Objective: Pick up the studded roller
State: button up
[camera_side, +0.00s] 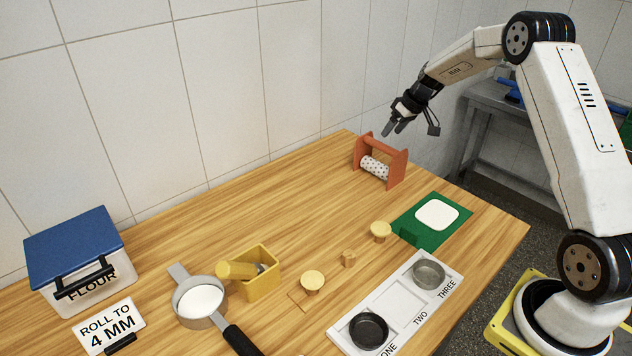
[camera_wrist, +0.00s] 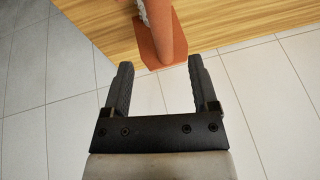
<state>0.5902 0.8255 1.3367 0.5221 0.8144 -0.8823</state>
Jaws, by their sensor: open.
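The studded roller (camera_side: 374,167) is a white cylinder with dark dots. It lies low between the two end plates of an orange-red stand (camera_side: 395,165) at the far end of the table. A bar (camera_side: 383,143) joins the plates above it. My gripper (camera_side: 392,132) is open and empty, above and close to the stand's top. In the wrist view, my gripper (camera_wrist: 160,65) has its fingers apart, with the stand's bar and end plate (camera_wrist: 160,48) ahead of them. Only a small part of the roller (camera_wrist: 142,12) shows there at the top edge.
A green mat (camera_side: 444,230) with a white slab (camera_side: 437,214) lies right of the stand. Wooden pieces, a yellow box (camera_side: 261,284), a sieve (camera_side: 200,302), a numbered tray (camera_side: 387,316) and a flour bin (camera_side: 75,262) stand nearer. A tiled wall (camera_side: 290,80) is close behind.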

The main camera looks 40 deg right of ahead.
aim_at(381, 147)
jog(key=shift+x, duration=2.85)
jog(key=shift+w+a+f, duration=0.1)
jog(key=shift+a+f, duration=0.15)
jog(key=shift+f, duration=0.45)
jog(key=shift+f, duration=0.2)
grip_shut()
